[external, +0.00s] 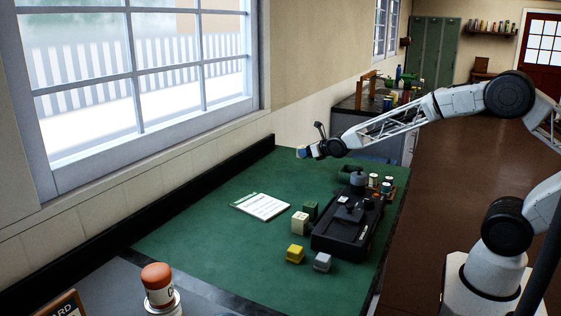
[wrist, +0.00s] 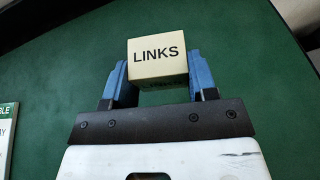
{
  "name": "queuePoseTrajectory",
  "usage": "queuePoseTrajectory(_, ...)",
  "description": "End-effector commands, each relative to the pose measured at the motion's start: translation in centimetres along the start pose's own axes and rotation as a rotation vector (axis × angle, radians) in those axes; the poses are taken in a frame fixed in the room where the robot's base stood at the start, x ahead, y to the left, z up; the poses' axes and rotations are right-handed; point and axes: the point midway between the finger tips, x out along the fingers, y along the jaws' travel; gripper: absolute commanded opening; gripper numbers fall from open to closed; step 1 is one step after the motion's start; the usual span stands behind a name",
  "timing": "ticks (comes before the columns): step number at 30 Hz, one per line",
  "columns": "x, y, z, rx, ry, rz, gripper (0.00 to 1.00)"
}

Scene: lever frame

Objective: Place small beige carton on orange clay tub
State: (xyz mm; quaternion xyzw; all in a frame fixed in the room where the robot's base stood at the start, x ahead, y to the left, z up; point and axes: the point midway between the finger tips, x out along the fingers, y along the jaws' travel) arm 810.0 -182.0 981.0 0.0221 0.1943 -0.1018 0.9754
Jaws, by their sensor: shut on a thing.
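My gripper (external: 302,152) is raised over the far end of the green bench. In the wrist view its two blue fingers are shut on a small beige block-like carton (wrist: 157,57) marked "LINKS". The carton sits between the fingertips, above the green surface. In the external view I cannot make out the carton clearly at the gripper. The only large orange thing is the orange top of a white container (external: 157,276) at the lower left of the external view, far from my gripper.
A black lever device (external: 347,222) stands on the green bench top (external: 215,222). Near it are a cream block (external: 299,222), a green block (external: 311,209), a yellow block (external: 295,254) and a grey block (external: 322,262). A paper pad (external: 262,206) lies left of them.

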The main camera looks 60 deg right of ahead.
Motion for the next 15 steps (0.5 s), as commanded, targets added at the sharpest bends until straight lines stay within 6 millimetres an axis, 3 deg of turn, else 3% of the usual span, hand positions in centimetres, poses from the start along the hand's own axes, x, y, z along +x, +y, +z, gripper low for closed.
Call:
queuePoseTrajectory(8, 0.0, 0.1, 0.1, -0.001, 0.0, 0.001, 0.28)
queuePoseTrajectory(15, 0.0, 1.5, 0.8, -0.011, -0.001, 0.024, 0.28)
